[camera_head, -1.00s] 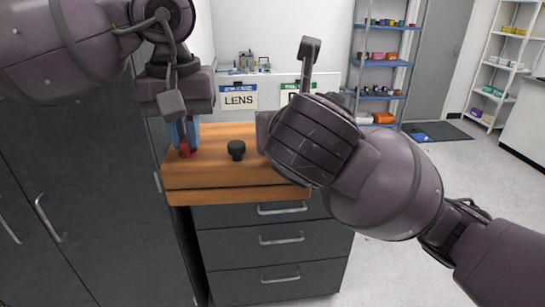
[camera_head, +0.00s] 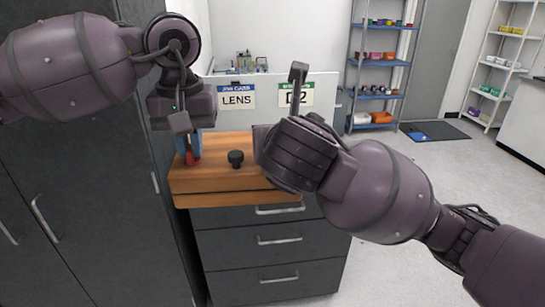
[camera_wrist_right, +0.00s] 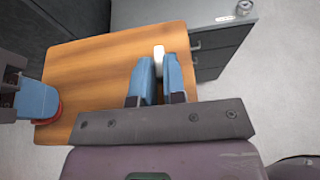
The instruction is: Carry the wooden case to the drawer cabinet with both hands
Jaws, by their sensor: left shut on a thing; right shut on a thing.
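The wooden case (camera_head: 215,182) is a flat orange-brown box with a black knob (camera_head: 236,158) on top. It appears level, over the grey drawer cabinet (camera_head: 215,245); I cannot tell whether they touch. My left gripper (camera_head: 190,157) is shut at a red grip (camera_head: 191,160) on the case's left side. In the head view my right gripper's fingers are hidden behind its own wrist. The left fingers (camera_wrist_right: 38,101) show there at the red grip.
A tall dark cabinet (camera_head: 90,190) stands close on the left. Behind is a white panel with a LENS sign (camera_head: 236,95) and a second sign (camera_head: 295,93). Blue shelves (camera_head: 378,62) stand at the back. The floor (camera_head: 425,265) on the right is clear.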

